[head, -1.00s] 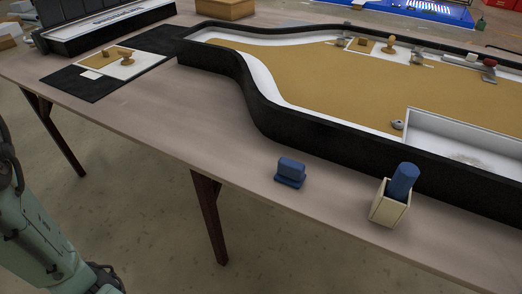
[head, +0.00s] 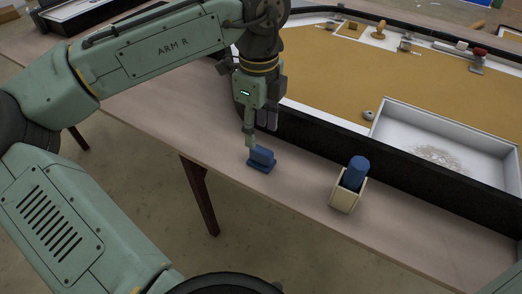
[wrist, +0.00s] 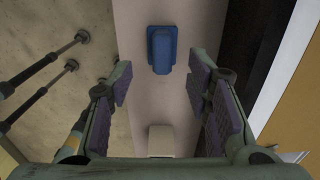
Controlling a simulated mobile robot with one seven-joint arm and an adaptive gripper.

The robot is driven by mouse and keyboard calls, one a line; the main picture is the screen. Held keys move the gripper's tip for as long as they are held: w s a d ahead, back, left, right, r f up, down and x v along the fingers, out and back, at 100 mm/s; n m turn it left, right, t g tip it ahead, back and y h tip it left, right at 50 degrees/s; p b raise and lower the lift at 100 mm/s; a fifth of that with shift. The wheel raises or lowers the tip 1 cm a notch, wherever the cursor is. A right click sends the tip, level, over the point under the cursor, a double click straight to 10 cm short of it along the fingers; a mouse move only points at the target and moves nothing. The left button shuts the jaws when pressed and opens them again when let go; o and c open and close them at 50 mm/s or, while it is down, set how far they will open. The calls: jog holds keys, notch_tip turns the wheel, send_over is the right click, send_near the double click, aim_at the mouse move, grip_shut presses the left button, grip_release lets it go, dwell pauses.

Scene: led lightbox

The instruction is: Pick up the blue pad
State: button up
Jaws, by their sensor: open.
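The blue pad (head: 261,159) is a small block with a wider base, sitting on the table (head: 215,140) near its front edge. It also shows in the wrist view (wrist: 161,50), upper middle, ahead of the gap between the fingers. My gripper (head: 262,135) hangs just above and behind the pad in the head view, pointing down. In the wrist view my gripper (wrist: 160,95) has its two fingers wide apart with nothing between them. The pad stands clear of both fingers.
A cream holder (head: 346,197) with a blue cylinder (head: 355,172) in it stands to the right of the pad. A black-walled tray (head: 310,135) with a tan floor runs behind. A white compartment (head: 440,140) lies inside it. Bare table lies between pad and holder.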

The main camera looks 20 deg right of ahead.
aim_at(261, 149)
jog(key=f, duration=0.3)
jog(key=f+p, duration=0.1)
jog(key=f, duration=0.3)
jog(key=shift+s+d+f, duration=0.1)
jog(key=shift+d+f, duration=0.1)
jog(key=shift+f, duration=0.1)
grip_shut()
dwell(0.4)
